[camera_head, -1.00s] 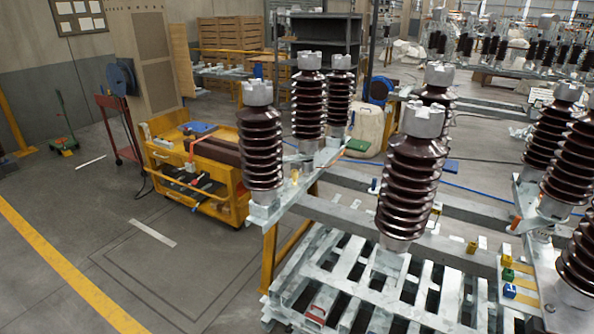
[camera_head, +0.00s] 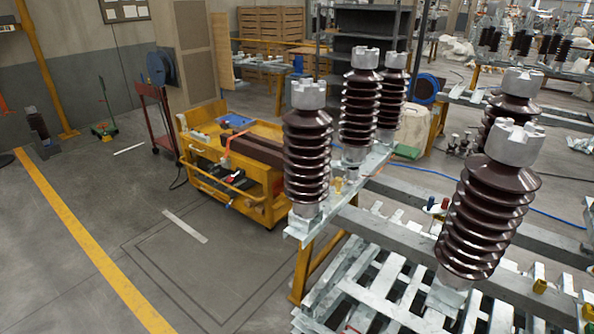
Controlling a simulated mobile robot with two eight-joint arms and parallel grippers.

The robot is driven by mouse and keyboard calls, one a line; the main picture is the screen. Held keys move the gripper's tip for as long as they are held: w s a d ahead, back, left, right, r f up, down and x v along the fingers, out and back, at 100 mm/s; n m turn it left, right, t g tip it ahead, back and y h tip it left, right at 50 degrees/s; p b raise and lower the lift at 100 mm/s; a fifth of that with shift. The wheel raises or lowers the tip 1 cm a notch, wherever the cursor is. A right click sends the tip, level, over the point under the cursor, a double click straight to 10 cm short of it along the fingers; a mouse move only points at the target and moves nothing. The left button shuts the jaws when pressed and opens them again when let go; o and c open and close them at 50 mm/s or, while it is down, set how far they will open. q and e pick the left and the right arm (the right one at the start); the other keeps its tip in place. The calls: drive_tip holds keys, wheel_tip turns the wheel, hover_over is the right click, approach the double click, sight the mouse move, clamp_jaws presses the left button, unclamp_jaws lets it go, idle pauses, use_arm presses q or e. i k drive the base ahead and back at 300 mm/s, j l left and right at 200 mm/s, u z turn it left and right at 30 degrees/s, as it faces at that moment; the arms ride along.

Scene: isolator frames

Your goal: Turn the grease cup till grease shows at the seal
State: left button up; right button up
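Neither of my grippers is in view. Brown ribbed insulators with grey metal caps stand upright on a galvanized steel frame (camera_head: 400,208); the nearest is a large insulator (camera_head: 487,215) at the right, and another insulator (camera_head: 307,155) stands at the frame's left end. Small coloured fittings sit on the frame: a yellow one (camera_head: 338,186), a red one (camera_head: 445,203) and another yellow one (camera_head: 540,286). I cannot tell whether any of them is the grease cup. No grease or seal can be made out at this distance.
A yellow tool cart (camera_head: 265,205) stands left of the frame.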

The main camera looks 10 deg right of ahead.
sight(339, 180)
drive_tip(key=i+j+u, duration=0.2)
drive_tip(key=i+u, duration=0.2)
drive_tip(key=i+j+u, duration=0.1)
drive_tip(key=i+u, duration=0.7)
drive_tip(key=i+z, duration=0.7)
drive_tip(key=z, duration=0.15)
drive_tip(key=i+j+z, duration=0.2)
drive_tip(key=z, duration=0.25)
drive_tip(key=i+z, duration=0.15)
drive_tip(key=z, duration=0.25)
drive_tip(key=i+j+z, duration=0.1)
drive_tip(key=z, duration=0.35)
drive_tip(key=i+j+z, duration=0.15)
drive_tip(key=z, duration=0.25)
drive_tip(key=i+j+z, duration=0.15)
drive_tip(key=z, duration=0.25)
drive_tip(key=i+j+z, duration=0.15)
drive_tip(key=z, duration=0.3)
drive_tip(key=i+j+z, duration=0.2)
drive_tip(key=z, duration=0.25)
drive_tip(key=i+j+z, duration=0.1)
drive_tip(key=j+z, duration=0.15)
drive_tip(key=z, duration=0.2)
drive_tip(key=i+j+z, duration=0.15)
drive_tip(key=j+z, duration=0.2)
drive_tip(key=j, duration=0.1)
